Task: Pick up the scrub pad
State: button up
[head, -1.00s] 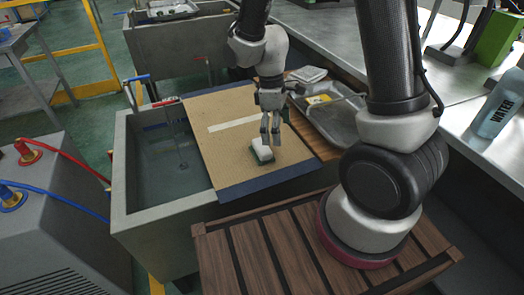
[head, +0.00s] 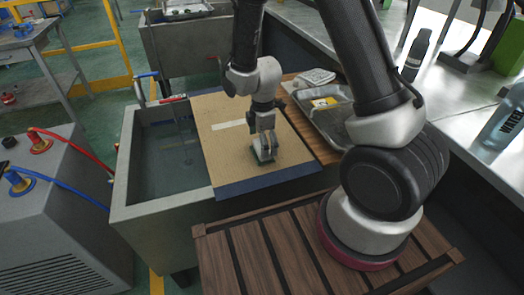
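The scrub pad (head: 264,156) is a small block with a pale top and a dark green underside. It lies on the tan board (head: 226,153) with dark blue edges, which spans part of the sink. My gripper (head: 266,147) points down at the pad, with its fingers at the pad's upper part. The fingers hide much of the pad's top. The view is too small to tell whether they are closed on it or only around it. The pad appears to rest on the board.
The grey sink (head: 122,185) with water is left of the board. A metal tray (head: 325,118) holding a yellow-marked item lies to the right. A water bottle (head: 503,125) stands on the right counter. A grey machine (head: 50,215) with red and blue hoses is at the lower left.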

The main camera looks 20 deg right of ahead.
notch_tip(320, 180, down, 2)
jog(key=shift+f, duration=0.15)
jog(key=shift+c, duration=0.2)
jog(key=c, duration=1)
jog(key=shift+c, duration=0.2)
notch_tip(320, 180, up, 10)
jog(key=shift+r, duration=0.1)
